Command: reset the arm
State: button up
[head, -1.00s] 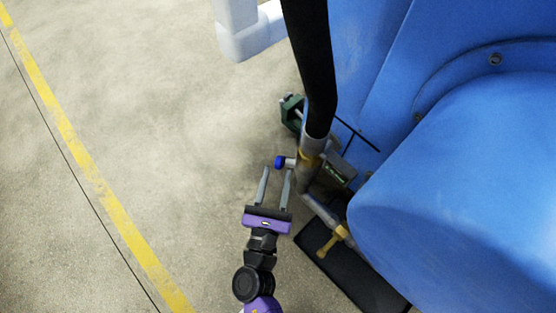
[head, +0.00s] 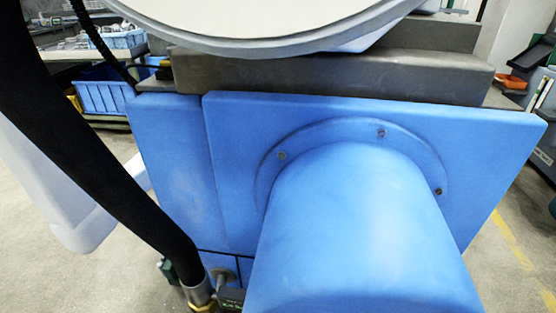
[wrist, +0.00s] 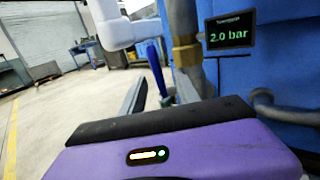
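My gripper (wrist: 160,85) shows in the wrist view, its purple body at the bottom and its two grey fingers apart. Nothing is held between them. A blue lever handle (wrist: 154,62) stands upright ahead, in line with the gap between the fingers; I cannot tell its exact distance from the fingertips.
A gauge display (wrist: 231,35) reading 2.0 bar is beside a brass-fitted pipe (wrist: 186,52). The blue machine (head: 330,120) fills the head view, with a black hose (head: 95,150) at its left. Open floor (wrist: 55,125) lies to the left.

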jog(key=s+d+m+g, duration=0.25)
jog(key=d+m, duration=0.45)
jog(key=m, duration=0.4)
jog(key=s+d+m+g, duration=0.2)
jog(key=s+d+m, duration=0.2)
jog(key=d+m, duration=0.55)
jog(key=s+d+r+m+t+h, duration=0.1)
jog(key=s+d+r+m+h, duration=0.3)
jog(key=d+m, duration=0.35)
jog(key=s+d+r+m+t+h, duration=0.1)
jog(key=s+d+r+m+h, duration=0.1)
jog(key=s+d+r+m, duration=0.35)
jog(key=s+d+r+m+t+h, duration=0.1)
jog(key=s+d+r+m+h, duration=0.15)
jog(key=d+r+m, duration=0.55)
notch_tip(320, 180, up, 27)
jog(key=d+p, duration=0.2)
jog(key=p, duration=2.7)
jog(key=shift+w+d+h+p, duration=0.2)
jog(key=shift+w+h+p, duration=0.15)
jog(key=shift+w, duration=0.05)
